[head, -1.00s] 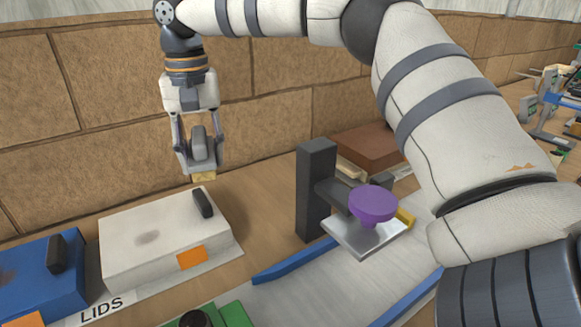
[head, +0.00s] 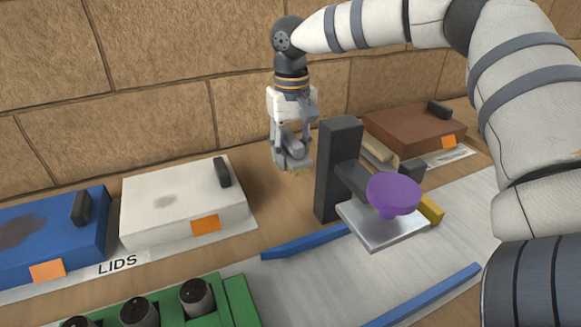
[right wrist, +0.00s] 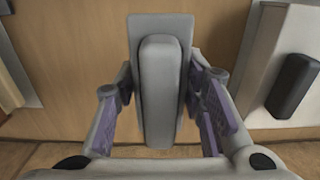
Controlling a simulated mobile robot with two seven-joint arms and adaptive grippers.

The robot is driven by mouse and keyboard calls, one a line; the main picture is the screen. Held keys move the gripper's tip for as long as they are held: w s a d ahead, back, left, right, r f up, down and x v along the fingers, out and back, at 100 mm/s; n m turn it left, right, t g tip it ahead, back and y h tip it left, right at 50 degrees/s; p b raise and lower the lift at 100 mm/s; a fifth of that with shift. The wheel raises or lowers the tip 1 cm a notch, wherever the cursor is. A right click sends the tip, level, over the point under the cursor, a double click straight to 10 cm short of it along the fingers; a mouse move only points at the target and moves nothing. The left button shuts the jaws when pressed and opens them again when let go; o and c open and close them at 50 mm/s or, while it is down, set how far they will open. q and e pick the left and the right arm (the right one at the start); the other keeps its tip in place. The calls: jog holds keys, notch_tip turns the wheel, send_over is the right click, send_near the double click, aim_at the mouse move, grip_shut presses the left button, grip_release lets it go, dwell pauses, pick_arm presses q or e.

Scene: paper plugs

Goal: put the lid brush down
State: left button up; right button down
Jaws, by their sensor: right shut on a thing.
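My right gripper (head: 292,150) is shut on the lid brush (head: 291,163), a grey block with a grey handle and pale yellow bristles underneath. It is at the back of the table, between the white box and the dark post. In the right wrist view the brush (right wrist: 160,80) sits between the two fingers, its long side pointing away from the camera. The bristles look close to the wooden table (head: 262,205); I cannot tell whether they touch it. My left gripper is not in view.
The white box (head: 150,215) with a dark smudge and the blue box (head: 30,245) stand left. The dark post (head: 338,175) with its purple knob (head: 394,193) is just right of the brush. A brown box (head: 400,132) stands behind it. Bare table lies between white box and post.

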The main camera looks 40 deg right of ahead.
aim_at(293, 132)
jog(key=shift+w+d+f, duration=0.45)
jog(key=shift+d+f, duration=0.05)
jog(key=shift+f, duration=0.3)
jog(key=shift+w+d+f, duration=0.1)
jog(key=shift+d+f, duration=0.1)
jog(key=shift+f, duration=0.75)
jog(key=shift+w+d+f, duration=0.1)
jog(key=shift+d+f, duration=0.05)
jog(key=shift+f, duration=0.75)
jog(key=shift+f, duration=0.2)
jog(key=c, duration=1)
grip_release()
jog(key=shift+c, duration=0.2)
notch_tip(293, 132, up, 12)
jog(key=shift+r, duration=0.25)
